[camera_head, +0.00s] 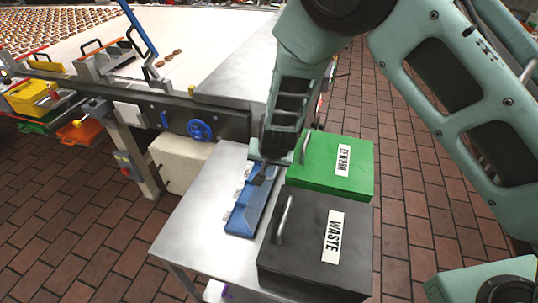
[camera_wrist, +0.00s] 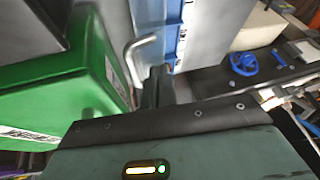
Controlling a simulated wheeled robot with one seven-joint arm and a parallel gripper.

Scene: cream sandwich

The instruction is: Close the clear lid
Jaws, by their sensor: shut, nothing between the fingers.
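A long blue case (camera_head: 240,218) with several small pale parts along its left side lies on the metal table. I cannot make out a separate clear lid. My gripper (camera_head: 260,178) is shut and empty, pointing down over the far part of the case and hiding some of it. I cannot tell whether it touches the case. In the wrist view the shut fingers (camera_wrist: 158,82) show in front of the lower end of the blue case (camera_wrist: 168,30).
A green box (camera_head: 325,180) and a black box (camera_head: 300,262) marked WASTE, both with metal handles, stand close to the right. The metal table (camera_head: 185,225) is bare left of the case. A conveyor with a blue handwheel (camera_head: 201,130) stands behind.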

